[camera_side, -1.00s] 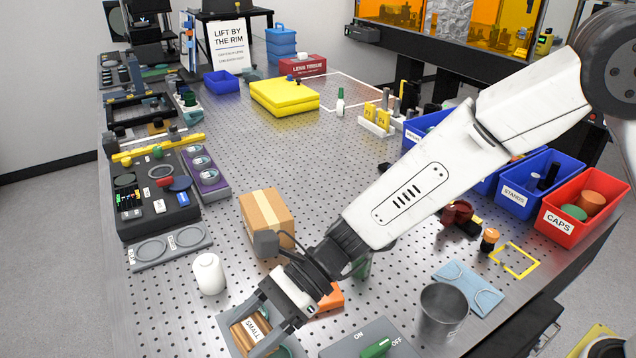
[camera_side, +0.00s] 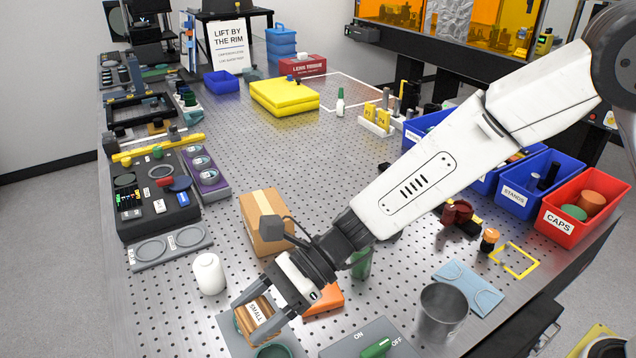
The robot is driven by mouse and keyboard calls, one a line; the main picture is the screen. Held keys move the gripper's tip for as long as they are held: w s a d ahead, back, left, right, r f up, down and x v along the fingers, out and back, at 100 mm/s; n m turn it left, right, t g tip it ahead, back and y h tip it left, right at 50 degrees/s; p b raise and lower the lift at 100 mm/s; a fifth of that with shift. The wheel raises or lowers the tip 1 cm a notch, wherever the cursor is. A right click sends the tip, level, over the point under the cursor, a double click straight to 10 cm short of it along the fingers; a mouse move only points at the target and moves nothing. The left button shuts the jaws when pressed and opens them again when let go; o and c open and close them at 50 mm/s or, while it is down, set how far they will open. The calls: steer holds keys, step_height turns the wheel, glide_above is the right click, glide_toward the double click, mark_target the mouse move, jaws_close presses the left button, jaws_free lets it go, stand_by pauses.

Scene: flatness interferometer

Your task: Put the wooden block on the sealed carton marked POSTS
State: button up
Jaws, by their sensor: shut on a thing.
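My gripper (camera_side: 253,324) is at the lower left of the side view, pointing down. The sealed carton (camera_side: 264,218) is a brown cardboard box with a pale tape strip, standing on the table behind my gripper. My wrist covers part of its lower right, and no POSTS marking can be read on it.
An orange item (camera_side: 325,301) and a grey ON/OFF panel (camera_side: 352,338) lie to the right of my gripper, with a metal cup (camera_side: 441,311) beyond. The table behind the carton is clear.

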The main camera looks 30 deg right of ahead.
steer(key=w+d+r+m+t+h, duration=0.2)
steer(key=w+d+r+m+t, duration=0.25)
steer(key=w+d, duration=0.45)
steer(key=w+d+r+m+t+h, duration=0.2)
steer(key=w+d+r+m+t, duration=0.3)
steer(key=w+d, duration=0.35)
steer(key=t, duration=0.1)
glide_above(265, 206)
steer(key=shift+s+f, duration=0.15)
steer(key=shift+f, duration=2.5)
steer(key=shift+s+f, duration=0.15)
steer(key=shift+f, duration=2.5)
steer(key=shift+w+f, duration=0.2)
steer(key=shift+f, duration=1.65)
steer(key=shift+f, duration=0.1)
